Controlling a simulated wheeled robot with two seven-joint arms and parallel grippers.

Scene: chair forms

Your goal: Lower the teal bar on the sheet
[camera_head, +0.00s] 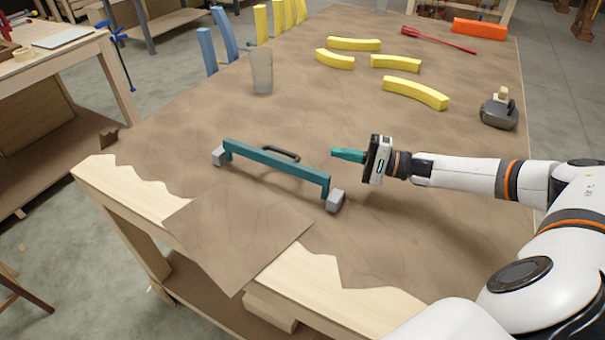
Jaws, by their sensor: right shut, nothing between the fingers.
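The teal bar (275,164) stands left of centre on the brown covering of the table, with a grey block at each end: one at its left end (218,156) and one at its right end (335,200). A dark curved handle (280,153) shows just behind it. A square brown sheet (238,232) lies in front of the bar, over the table's front edge. My right gripper (340,155), with teal fingers, is shut and empty. It points left, to the right of the bar and apart from it. My left gripper is not in view.
Several yellow curved pieces (415,93) lie farther back. A translucent cup (261,72) stands behind the bar. Blue slats (207,50) and yellow slats (262,24) stand at the far left edge. A dark grey tool (498,114) lies right, behind my right arm.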

